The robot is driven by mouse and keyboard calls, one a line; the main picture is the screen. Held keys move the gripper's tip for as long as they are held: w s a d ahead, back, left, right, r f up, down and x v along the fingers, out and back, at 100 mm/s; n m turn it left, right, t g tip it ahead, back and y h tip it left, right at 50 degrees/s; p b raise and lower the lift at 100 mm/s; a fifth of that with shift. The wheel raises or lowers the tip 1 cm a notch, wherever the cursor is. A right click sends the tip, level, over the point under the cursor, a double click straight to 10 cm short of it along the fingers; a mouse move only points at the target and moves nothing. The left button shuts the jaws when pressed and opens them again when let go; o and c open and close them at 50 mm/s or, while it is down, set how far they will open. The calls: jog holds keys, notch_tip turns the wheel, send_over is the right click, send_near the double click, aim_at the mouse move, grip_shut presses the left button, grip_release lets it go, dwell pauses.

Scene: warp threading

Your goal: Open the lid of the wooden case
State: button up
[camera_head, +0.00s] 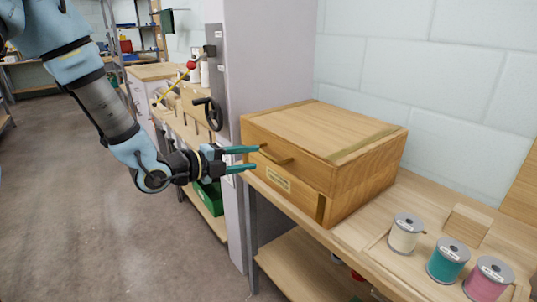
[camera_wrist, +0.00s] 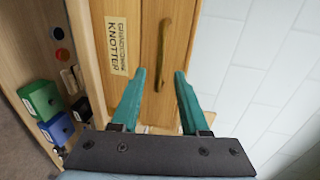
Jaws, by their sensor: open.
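The wooden case (camera_head: 340,152) sits on a wooden bench against the wall. Its lid (camera_head: 325,128) lies flat and closed on top. A brass-coloured bar handle (camera_head: 276,156) is on the case's front, above a label plate. In the wrist view the handle (camera_wrist: 163,55) runs lengthwise just beyond the fingertips, and the label reads "KNOTTER". My gripper (camera_head: 257,158) has teal fingers and is open and empty, pointing at the front of the case near the handle. In the wrist view the fingertips (camera_wrist: 160,73) flank the line of the handle. I cannot tell whether a fingertip touches the case.
White, teal (camera_head: 448,260) and pink thread spools and a small wooden block (camera_head: 468,224) stand on the bench right of the case. A grey upright panel (camera_head: 262,60) with a black handwheel (camera_head: 209,112) rises just left. Green and blue bins show in the wrist view (camera_wrist: 42,100).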

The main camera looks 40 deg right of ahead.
aim_at(267, 154)
jog(key=p+x, duration=0.1)
jog(key=x, duration=0.5)
jog(key=shift+d, duration=0.15)
grip_shut()
dwell(1.3)
